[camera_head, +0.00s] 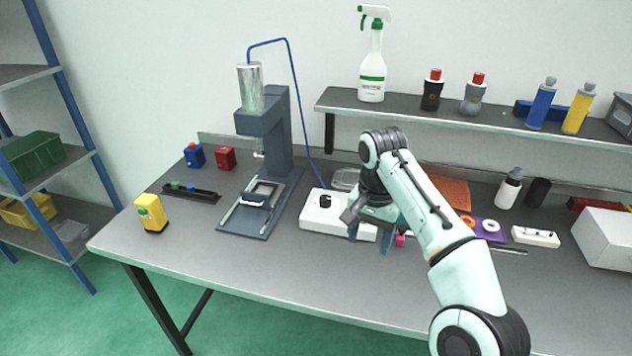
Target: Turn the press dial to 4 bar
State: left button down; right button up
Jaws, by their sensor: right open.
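The press (277,128) stands on the table, with a metal cylinder on top and a blue hose running down to a white control box (312,222). A black dial (325,200) sits on top of the white box, towards its left side; its setting is too small to read. My right gripper (370,236) is open, fingers pointing down, at the right end of the white box and to the right of the dial. It does not touch the dial and hides part of the box. My left gripper is not in view.
The table (190,247) is clear along its front edge. A yellow device (151,213) stands at the left, with a blue block (194,155) and a red block (226,158) behind. A raised shelf (470,124) holds bottles. A white box (605,238) stands far right.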

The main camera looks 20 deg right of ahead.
aim_at(325, 200)
jog(key=i, duration=1)
